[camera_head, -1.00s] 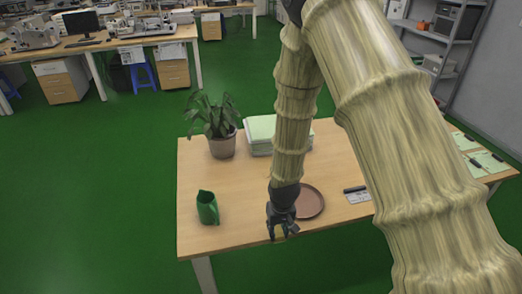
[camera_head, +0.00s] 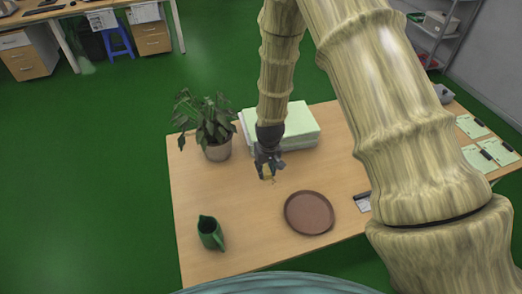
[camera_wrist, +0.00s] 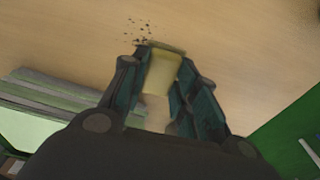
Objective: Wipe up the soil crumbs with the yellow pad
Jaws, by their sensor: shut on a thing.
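My gripper (camera_head: 267,162) is shut on the yellow pad (camera_head: 268,174) over the table, in front of the paper stack. In the wrist view my gripper (camera_wrist: 168,92) has its fingers on both sides of the yellow pad (camera_wrist: 162,70). The dark soil crumbs (camera_wrist: 139,31) lie scattered on the bare wood just beyond the pad's far edge, a little to its left. In the head view the crumbs are too small to tell clearly. Whether the pad touches the table is hard to tell.
A potted plant (camera_head: 217,151) stands left of my gripper. The paper stack (camera_head: 300,124) is close behind it. A round brown tray (camera_head: 309,213) and a green watering can (camera_head: 209,232) stand nearer the front of the table (camera_head: 262,236). Clipboards (camera_head: 475,157) lie at right.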

